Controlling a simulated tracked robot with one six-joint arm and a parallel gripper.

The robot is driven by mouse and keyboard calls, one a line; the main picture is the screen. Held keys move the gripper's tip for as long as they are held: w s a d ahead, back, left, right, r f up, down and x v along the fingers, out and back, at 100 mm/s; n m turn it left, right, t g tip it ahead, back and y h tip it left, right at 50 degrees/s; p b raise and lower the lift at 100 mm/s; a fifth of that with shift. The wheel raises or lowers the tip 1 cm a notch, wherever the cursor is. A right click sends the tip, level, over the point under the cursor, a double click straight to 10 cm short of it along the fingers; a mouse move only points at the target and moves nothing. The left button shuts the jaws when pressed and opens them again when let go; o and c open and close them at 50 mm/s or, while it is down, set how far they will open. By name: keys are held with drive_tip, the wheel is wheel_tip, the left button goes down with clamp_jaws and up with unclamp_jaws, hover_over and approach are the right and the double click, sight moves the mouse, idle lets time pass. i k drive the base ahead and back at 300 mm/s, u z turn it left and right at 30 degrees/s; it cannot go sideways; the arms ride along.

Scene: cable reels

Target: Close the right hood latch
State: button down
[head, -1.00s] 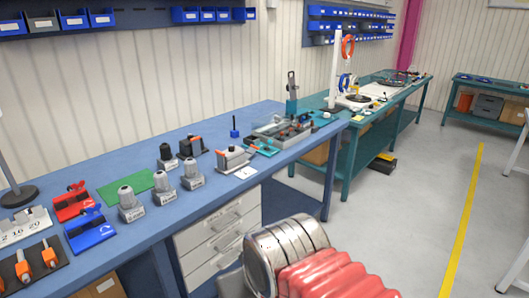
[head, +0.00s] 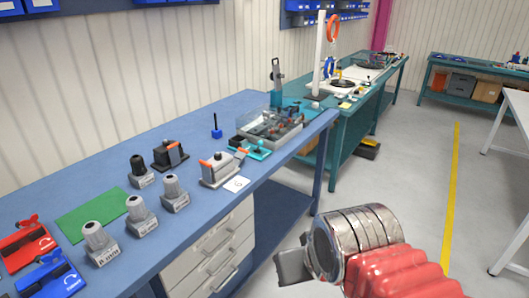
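My gripper (head: 292,266) is at the lower right, in front of the bench and apart from the connector. Only a grey part of it shows; my wrist hides the rest.
A white card (head: 237,185) lies before the connector. Several grey cable glands (head: 175,194) stand to the left near a green mat (head: 92,215). A clear tray (head: 268,130) of parts and a teal fixture (head: 250,148) are to the right. Floor (head: 400,190) right of the bench is open.

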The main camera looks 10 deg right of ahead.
sight(239, 155)
drive_tip(key=u, duration=0.1)
drive_tip(key=i, duration=1.1)
drive_tip(key=u, duration=0.65)
